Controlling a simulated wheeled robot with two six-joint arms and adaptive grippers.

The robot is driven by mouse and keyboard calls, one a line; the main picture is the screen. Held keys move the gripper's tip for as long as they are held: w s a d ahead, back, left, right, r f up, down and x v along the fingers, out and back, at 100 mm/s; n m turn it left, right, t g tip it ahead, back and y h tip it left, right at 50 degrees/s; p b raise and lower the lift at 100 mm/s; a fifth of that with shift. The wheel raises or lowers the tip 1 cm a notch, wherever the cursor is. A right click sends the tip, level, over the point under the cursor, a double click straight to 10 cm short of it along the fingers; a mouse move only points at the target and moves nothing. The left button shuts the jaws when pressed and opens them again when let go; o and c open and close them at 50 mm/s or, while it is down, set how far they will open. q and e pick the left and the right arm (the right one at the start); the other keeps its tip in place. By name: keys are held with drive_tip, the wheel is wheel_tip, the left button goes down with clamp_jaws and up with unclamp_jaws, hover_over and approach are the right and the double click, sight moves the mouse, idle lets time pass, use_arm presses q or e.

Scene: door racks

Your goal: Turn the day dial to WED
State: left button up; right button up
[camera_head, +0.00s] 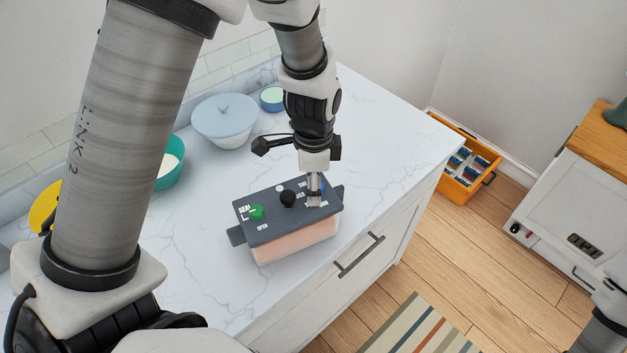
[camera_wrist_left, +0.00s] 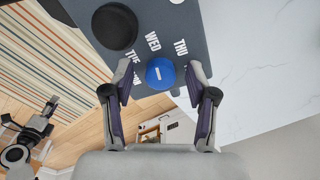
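A container with a dark grey lid (camera_head: 270,220) and a pinkish body sits on the counter. Its lid carries a green knob (camera_head: 257,212), a black knob (camera_head: 288,198) and a blue day dial, mostly hidden behind my left gripper (camera_head: 314,196). In the left wrist view the blue dial (camera_wrist_left: 160,73) has a short white mark, with TUE, WED and THU printed around it and another label partly hidden. My left gripper (camera_wrist_left: 160,78) is open, fingers apart on either side of the dial with gaps. My right gripper (camera_wrist_left: 42,127) shows small at the left; its fingers are unclear.
A lidded pale blue bowl (camera_head: 224,120), a small blue bowl (camera_head: 272,98) and a teal bowl (camera_head: 171,165) stand behind the container. An orange crate (camera_head: 465,183) and a white cabinet (camera_head: 560,205) are at the right. The counter right of the container is clear.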

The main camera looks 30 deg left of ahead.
use_arm(q)
drive_tip(key=shift+r, duration=0.1)
wheel_tip(320, 180, up, 12)
idle(0.4)
idle(0.3)
